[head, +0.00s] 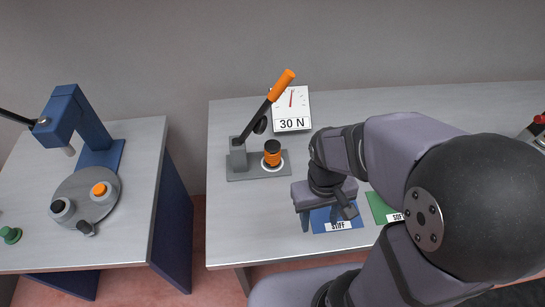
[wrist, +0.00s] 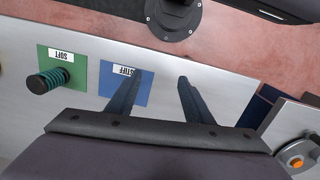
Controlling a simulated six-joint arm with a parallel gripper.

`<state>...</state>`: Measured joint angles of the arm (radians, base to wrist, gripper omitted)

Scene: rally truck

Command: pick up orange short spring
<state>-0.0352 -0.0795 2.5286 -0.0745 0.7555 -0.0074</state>
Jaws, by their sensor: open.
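A short orange cylinder with a black top (head: 272,155), which looks like a spring, stands upright on the base of the lever press. Another orange piece (head: 99,189) sits in a holder on the round turntable at the left; an orange piece in a round holder (wrist: 297,163) also shows at the wrist view's lower right. I cannot tell which is the short spring. My gripper (head: 328,217) is open and empty over the blue STIFF mat (head: 320,215), right of and nearer than the press. Its two fingers (wrist: 157,78) show apart in the wrist view.
The lever press (head: 238,160) has a raised orange-tipped handle and a 30 N dial (head: 291,107) behind. A dark green spring (wrist: 48,80) stands on the green SOFT mat (wrist: 78,70). A blue machine (head: 62,115) stands over the turntable. A gap separates the two tables.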

